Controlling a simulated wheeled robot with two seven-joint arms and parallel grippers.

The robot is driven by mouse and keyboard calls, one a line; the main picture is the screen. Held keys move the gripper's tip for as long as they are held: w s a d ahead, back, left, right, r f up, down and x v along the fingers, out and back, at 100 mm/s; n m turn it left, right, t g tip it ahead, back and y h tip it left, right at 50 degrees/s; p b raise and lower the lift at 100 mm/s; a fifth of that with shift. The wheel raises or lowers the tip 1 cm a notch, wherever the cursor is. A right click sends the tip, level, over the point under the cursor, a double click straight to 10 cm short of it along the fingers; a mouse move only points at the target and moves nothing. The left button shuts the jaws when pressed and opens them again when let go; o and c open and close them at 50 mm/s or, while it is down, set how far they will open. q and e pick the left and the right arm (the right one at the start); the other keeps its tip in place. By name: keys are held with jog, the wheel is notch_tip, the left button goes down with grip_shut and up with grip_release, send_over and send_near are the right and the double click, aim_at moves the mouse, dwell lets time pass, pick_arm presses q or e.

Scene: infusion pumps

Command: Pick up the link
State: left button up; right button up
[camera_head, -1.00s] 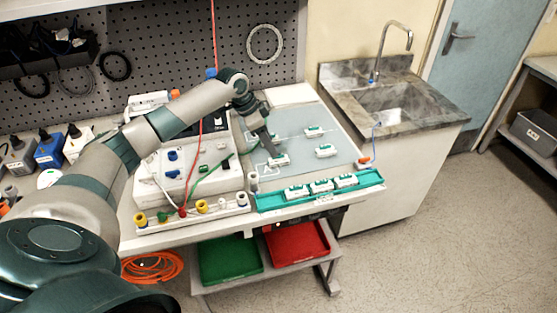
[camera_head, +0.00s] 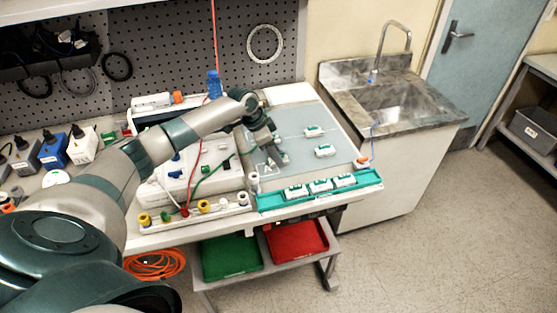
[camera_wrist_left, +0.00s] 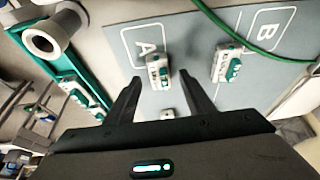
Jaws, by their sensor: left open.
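My left gripper (camera_head: 277,160) is open and points down over the grey mat (camera_head: 300,165) on the bench. In the left wrist view its two fingers (camera_wrist_left: 160,79) stand apart. A white link with green parts (camera_wrist_left: 158,70) lies on the mat by the printed A, in line with the gap between the fingertips. I cannot tell whether the fingers reach down beside it. In the head view the gripper largely hides this link. A second similar link (camera_wrist_left: 228,63) lies by the printed B. Two links (camera_head: 313,131) (camera_head: 325,151) show on the mat in the head view.
A teal tray (camera_head: 265,203) along the bench's front edge holds several links. A white device with red and green cables (camera_head: 175,185) stands left of the mat. A green cable (camera_wrist_left: 240,40) crosses the left wrist view. A sink (camera_head: 392,100) is at the right.

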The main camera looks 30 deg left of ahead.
pick_arm(q)
jog(key=c, duration=1.1)
jog(key=shift+r, duration=0.1)
jog(key=shift+r+b, duration=0.5)
jog(key=shift+r, duration=0.05)
notch_tip(320, 180, up, 2)
jog(key=shift+w+r+b, duration=0.1)
jog(key=shift+r+b, duration=0.05)
jog(key=shift+b, duration=0.5)
jog(key=d+r+b, duration=0.1)
jog(key=d+r, duration=0.1)
jog(key=d, duration=0.2)
jog(key=s+d+r+b, duration=0.1)
jog(key=d+r, duration=0.2)
jog(key=d+r+b, duration=0.1)
jog(key=d+r, duration=0.1)
jog(key=d, duration=0.2)
jog(key=shift+s+d+r, duration=0.15)
jog(key=shift+d+r, duration=0.05)
jog(key=shift+d, duration=0.1)
